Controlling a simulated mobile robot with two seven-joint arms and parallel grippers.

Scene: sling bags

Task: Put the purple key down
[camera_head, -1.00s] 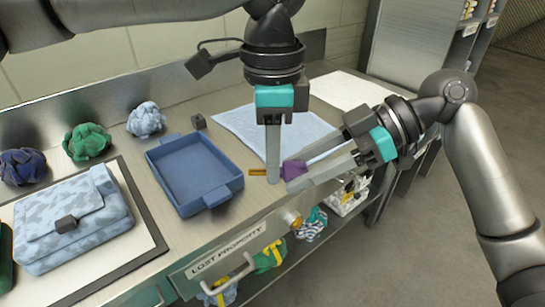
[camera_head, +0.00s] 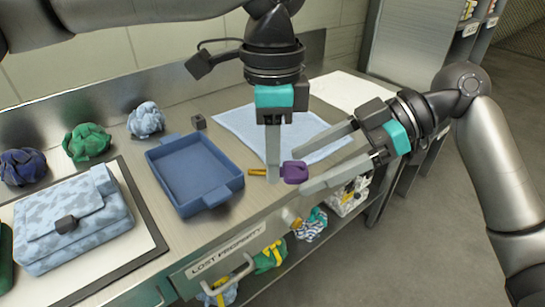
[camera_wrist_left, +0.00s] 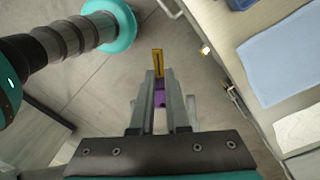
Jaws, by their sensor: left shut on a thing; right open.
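The purple key (camera_head: 294,172) has a purple head and a yellow-gold shaft that points left in the head view. My left gripper (camera_head: 273,178) points down and is shut on the key, over the counter's front part. In the left wrist view the key's purple part (camera_wrist_left: 159,97) sits between the finger pads of the left gripper (camera_wrist_left: 160,88), with the gold shaft beyond the tips. My right gripper (camera_head: 328,157) is open to the right of the key, its fingers apart on either side of the purple head and a little back from it.
A blue tray (camera_head: 228,188) stands left of the grippers. A light blue cloth (camera_head: 240,120) lies behind them. A patterned blue bag (camera_head: 75,225) lies on a mat at the left. Several rolled bags line the back. A shelf with bags (camera_head: 312,225) is below the counter.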

